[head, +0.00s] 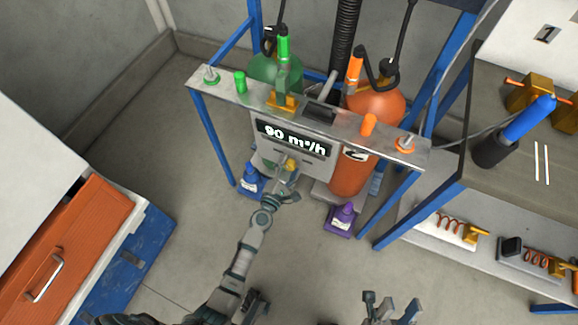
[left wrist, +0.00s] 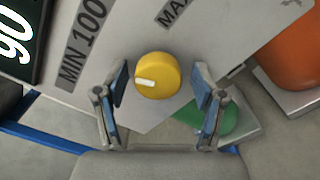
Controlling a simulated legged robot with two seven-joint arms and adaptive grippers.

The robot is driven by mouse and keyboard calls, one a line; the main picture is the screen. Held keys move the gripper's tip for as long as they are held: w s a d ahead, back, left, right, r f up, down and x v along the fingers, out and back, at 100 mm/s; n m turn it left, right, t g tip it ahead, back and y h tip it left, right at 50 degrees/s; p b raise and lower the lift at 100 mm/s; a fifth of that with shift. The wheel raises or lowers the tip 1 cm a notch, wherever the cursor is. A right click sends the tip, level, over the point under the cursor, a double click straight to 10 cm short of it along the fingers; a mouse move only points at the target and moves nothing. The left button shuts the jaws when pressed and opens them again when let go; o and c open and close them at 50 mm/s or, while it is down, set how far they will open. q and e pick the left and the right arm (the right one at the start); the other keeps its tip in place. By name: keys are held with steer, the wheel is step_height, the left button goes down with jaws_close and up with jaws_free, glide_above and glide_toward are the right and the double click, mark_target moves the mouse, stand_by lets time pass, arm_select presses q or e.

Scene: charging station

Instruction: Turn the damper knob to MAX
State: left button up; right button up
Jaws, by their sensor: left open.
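The yellow damper knob (left wrist: 157,75) sits on a grey panel in the left wrist view, with its white mark pointing left. The label MIN 100 is to its left and a partly cut-off label starting MAX is above it. My left gripper (left wrist: 160,84) is open, one finger on each side of the knob with gaps between. In the head view the knob (head: 291,164) is below the display (head: 293,139), which reads 90 m³/h, and my left gripper (head: 286,178) is at it. My right gripper (head: 390,308) is open and empty at the bottom edge.
A metal shelf (head: 222,95) on blue legs runs above the panel. A workbench (head: 500,190) is at right, an orange drawer (head: 60,250) at left.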

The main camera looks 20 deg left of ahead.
arm_select(q)
steer(key=c, duration=1.1)
steer(key=shift+c, duration=0.2)
